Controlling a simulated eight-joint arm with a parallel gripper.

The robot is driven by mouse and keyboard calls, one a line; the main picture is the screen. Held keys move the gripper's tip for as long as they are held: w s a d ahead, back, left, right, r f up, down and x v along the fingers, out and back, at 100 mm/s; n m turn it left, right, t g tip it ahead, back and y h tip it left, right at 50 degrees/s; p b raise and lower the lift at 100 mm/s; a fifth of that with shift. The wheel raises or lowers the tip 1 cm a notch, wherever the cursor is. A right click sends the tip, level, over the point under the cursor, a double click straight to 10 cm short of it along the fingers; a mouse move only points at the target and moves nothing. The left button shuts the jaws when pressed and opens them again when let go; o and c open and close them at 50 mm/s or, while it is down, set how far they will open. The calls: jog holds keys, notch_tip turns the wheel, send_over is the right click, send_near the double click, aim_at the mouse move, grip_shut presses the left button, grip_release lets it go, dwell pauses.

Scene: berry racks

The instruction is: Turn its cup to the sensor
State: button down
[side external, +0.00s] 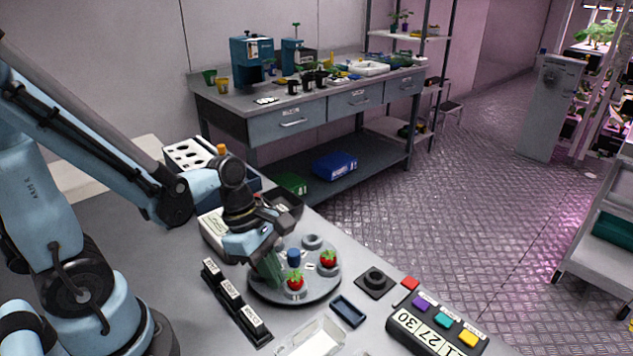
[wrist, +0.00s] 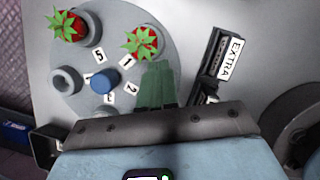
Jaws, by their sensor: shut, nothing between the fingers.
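A round grey turntable (side external: 312,296) carries several cups, number labels and a blue centre knob (side external: 293,257). A red strawberry with green leaves (side external: 328,260) sits in the right cup, and another (side external: 295,281) in the front cup. An empty cup (side external: 312,241) is at the back. In the wrist view the strawberries (wrist: 68,27) (wrist: 146,42) are at the top, the knob (wrist: 104,79) lower. My gripper (side external: 270,268) is shut and empty, its green fingers low over the turntable's left part; contact cannot be told. They also show in the wrist view (wrist: 158,82), right of the knob.
A black pad with a ring (side external: 375,281) lies right of the turntable, near a dark blue tray (side external: 348,311). A black labelled rack (side external: 236,305) stands close on the left. A button panel with numbers (side external: 437,329) is at front right. A white holed rack (side external: 188,155) stands behind.

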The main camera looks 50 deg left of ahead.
jog(key=shift+r, duration=0.15)
jog(key=v, duration=0.9)
jog(key=shift+s+r, duration=0.25)
jog(key=shift+r, duration=0.1)
dwell(0.3)
jog(key=m, duration=0.3)
jog(key=w+m+t+y, duration=0.1)
jog(key=m, duration=0.2)
jog(key=shift+w+a+f, duration=0.15)
jog(key=shift+a+f, duration=0.05)
jog(key=m, duration=0.2)
jog(key=w+m+t+y, duration=0.1)
jog(key=m, duration=0.2)
jog(key=shift+w+a+t, duration=0.1)
jog(key=shift+a+t, duration=0.05)
jog(key=shift+t, duration=0.15)
jog(key=w+m+t, duration=0.1)
jog(key=m, duration=0.3)
jog(key=r+m+t+y, duration=0.1)
jog(key=m, duration=0.3)
jog(key=w+m+t, duration=0.1)
jog(key=m, duration=0.2)
jog(key=shift+w+r+m, duration=0.35)
jog(key=shift+m, duration=0.05)
